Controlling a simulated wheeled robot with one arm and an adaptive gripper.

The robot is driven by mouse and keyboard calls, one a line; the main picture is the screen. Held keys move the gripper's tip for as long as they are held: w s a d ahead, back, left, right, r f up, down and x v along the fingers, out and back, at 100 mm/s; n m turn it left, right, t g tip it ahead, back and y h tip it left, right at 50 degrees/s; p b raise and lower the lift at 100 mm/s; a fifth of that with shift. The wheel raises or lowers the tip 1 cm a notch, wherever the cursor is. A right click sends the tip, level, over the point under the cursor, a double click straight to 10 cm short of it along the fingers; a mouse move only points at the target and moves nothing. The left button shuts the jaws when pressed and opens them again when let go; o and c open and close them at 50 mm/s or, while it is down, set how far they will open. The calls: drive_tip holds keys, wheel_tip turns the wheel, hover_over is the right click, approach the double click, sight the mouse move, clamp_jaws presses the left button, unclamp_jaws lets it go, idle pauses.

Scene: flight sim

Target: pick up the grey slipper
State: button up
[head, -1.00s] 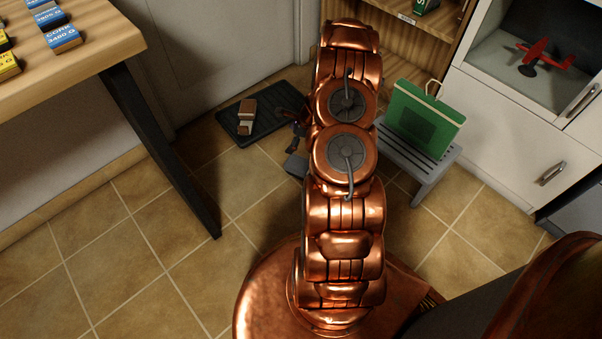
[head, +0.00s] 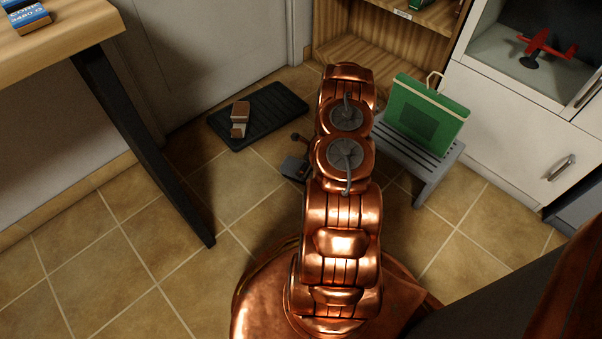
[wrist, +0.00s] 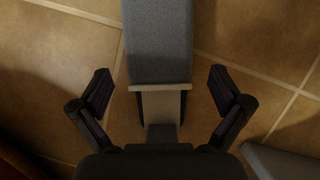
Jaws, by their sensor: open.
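The grey slipper (wrist: 160,45) lies on the tiled floor. In the wrist view it runs from the top edge down to my gripper, with a beige band across it and a paler part below. My gripper (wrist: 160,78) is open, with one finger on each side of the slipper and a visible gap on both sides. I cannot tell how high the fingers are above the floor. In the head view a small part of the grey slipper (head: 294,168) shows left of my arm. My arm hides the rest of it and most of my gripper.
A brown slipper (head: 240,117) lies on a black mat (head: 270,112) by the door. A grey slatted stool (head: 432,172) with a green box (head: 428,110) stands right of my arm. A wooden table (head: 75,38) with a dark leg is at left. Floor between is clear.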

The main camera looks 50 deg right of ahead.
drive_tip(key=b+x, duration=0.2)
drive_tip(key=x, duration=0.2)
drive_tip(key=shift+f, duration=0.1)
drive_tip(key=shift+w, duration=0.1)
drive_tip(key=c, duration=1.1)
drive_tip(key=shift+o, duration=0.2)
drive_tip(key=shift+r, duration=0.2)
